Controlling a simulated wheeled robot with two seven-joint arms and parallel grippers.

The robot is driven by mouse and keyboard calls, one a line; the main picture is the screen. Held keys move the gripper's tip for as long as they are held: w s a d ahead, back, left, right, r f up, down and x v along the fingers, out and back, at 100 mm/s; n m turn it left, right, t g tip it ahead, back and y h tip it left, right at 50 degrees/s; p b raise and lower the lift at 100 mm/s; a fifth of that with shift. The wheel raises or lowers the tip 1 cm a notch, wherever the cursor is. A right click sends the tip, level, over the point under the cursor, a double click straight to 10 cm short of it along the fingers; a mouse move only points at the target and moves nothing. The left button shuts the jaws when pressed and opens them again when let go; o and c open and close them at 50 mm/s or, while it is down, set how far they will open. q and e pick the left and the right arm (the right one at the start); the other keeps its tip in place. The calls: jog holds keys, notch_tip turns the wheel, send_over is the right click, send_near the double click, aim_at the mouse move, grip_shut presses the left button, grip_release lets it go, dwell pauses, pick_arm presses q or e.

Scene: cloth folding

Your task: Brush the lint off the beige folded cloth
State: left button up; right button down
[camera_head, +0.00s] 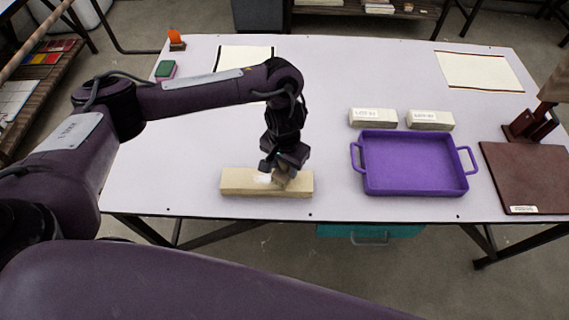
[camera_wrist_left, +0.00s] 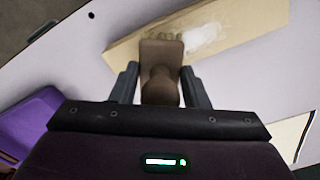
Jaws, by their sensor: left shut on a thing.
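The beige folded cloth (camera_head: 240,182) lies as a long flat block near the front edge of the table, left of the middle. A whitish patch of lint (camera_head: 264,178) shows on its top; in the left wrist view the lint (camera_wrist_left: 204,38) spreads beside the brush. My left gripper (camera_head: 283,172) is over the right half of the cloth. In the left wrist view its fingers are shut on a brown brush (camera_wrist_left: 162,80), whose head is over the cloth (camera_wrist_left: 240,28). Whether the bristles touch the cloth is hidden. My right gripper is not in view.
A purple tray (camera_head: 415,192) with handles stands right of the cloth. Two pale labelled blocks (camera_head: 372,118) (camera_head: 430,120) lie behind it. A brown board (camera_head: 528,178) is at the far right. A green and red sponge-like block (camera_head: 165,70) sits at the back left. Table around the cloth is clear.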

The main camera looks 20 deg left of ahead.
pick_arm(q)
jog(key=shift+f, duration=0.1)
jog(key=shift+f+b, duration=0.4)
jog(key=shift+f, duration=0.5)
dwell(0.3)
